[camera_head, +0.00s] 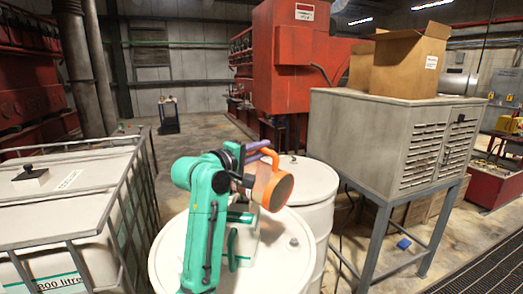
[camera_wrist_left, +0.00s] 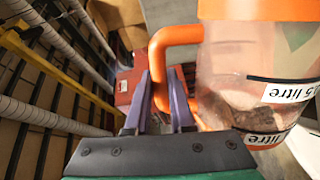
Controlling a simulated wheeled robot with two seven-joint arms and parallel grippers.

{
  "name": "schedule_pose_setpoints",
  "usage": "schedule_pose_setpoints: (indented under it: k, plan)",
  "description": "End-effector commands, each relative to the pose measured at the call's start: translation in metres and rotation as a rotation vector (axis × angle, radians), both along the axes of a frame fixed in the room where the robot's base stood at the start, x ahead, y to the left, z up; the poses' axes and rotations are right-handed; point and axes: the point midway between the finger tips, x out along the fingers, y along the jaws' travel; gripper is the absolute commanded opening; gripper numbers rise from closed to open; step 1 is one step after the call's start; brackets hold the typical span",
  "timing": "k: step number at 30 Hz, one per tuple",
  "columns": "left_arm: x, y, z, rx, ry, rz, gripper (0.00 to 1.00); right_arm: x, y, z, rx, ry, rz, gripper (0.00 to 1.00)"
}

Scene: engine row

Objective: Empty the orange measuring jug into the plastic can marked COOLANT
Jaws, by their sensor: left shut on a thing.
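The measuring jug (camera_head: 268,186) has a clear body and orange end and handle. My left gripper (camera_head: 262,153) is shut on its handle and holds it tilted above a white drum. In the left wrist view the purple fingers (camera_wrist_left: 163,105) are at the orange handle, and the jug (camera_wrist_left: 240,75) fills the right side, with litre labels. Whether it holds liquid is unclear. A pale can with green markings (camera_head: 246,238) stands on the drum below the jug, partly hidden by my green arm; its lettering and opening cannot be made out. My right gripper is out of view.
The front white drum (camera_head: 285,265) bears the can; a second drum (camera_head: 312,182) stands behind it. A caged white tank (camera_head: 70,195) is at left. A grey cabinet (camera_head: 375,135) on a stand, topped by cardboard boxes (camera_head: 408,62), is at right. Floor shows behind the tank.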

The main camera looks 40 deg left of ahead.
Motion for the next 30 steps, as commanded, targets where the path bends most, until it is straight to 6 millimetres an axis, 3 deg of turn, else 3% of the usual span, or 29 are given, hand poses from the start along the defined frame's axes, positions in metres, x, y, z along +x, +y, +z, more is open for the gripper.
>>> schedule_pose_setpoints:
  k: [30]
  plan:
    - [0.001,0.015,-0.008,-0.103,0.008,0.000,0.00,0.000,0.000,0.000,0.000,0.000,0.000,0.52]
